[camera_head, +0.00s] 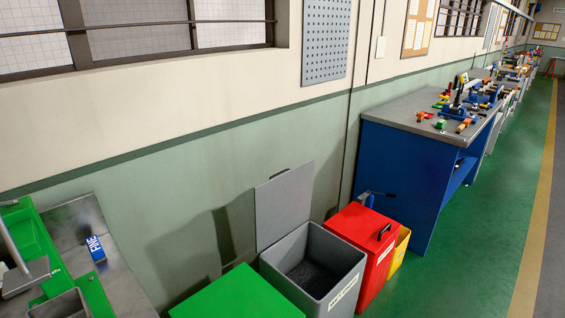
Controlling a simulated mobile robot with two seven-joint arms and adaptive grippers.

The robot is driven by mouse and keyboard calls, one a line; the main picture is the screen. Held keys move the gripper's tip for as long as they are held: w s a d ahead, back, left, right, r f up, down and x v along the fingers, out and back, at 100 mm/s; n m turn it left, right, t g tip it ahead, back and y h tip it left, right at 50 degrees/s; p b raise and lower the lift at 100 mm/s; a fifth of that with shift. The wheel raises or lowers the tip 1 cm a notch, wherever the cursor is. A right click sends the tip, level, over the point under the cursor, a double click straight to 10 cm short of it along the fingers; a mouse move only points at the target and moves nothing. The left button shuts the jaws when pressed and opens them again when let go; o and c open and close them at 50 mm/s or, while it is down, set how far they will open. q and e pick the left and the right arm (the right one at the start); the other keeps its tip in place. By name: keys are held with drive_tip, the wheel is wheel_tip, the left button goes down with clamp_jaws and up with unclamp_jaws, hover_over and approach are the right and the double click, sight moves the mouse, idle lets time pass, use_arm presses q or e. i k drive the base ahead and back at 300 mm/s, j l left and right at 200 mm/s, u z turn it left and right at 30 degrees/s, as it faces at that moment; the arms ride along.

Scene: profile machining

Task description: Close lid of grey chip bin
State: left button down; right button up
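The grey chip bin (345,257) stands on the floor against the wall, between a green bin and a red bin. Its flat grey lid (285,204) is open and stands nearly upright at the bin's back, on the wall side. Dark material shows inside the bin. A white label is on its front face. Neither of my grippers is in view.
A green bin (238,297) with its lid shut is left of the grey bin. A red bin (369,238) with a black handle is to the right, beside a yellow bin (400,250). A blue workbench (403,172) stands beyond. Green floor (470,265) is clear at right.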

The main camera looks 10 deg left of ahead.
sight(282, 202)
drive_tip(key=i+l+u, duration=0.1)
drive_tip(key=i+l, duration=0.35)
drive_tip(key=i+l+u, duration=0.1)
drive_tip(key=i+l, duration=0.3)
drive_tip(key=l, duration=0.2)
drive_tip(key=i+l+u, duration=0.1)
drive_tip(key=i+l, duration=0.25)
drive_tip(key=l, duration=0.2)
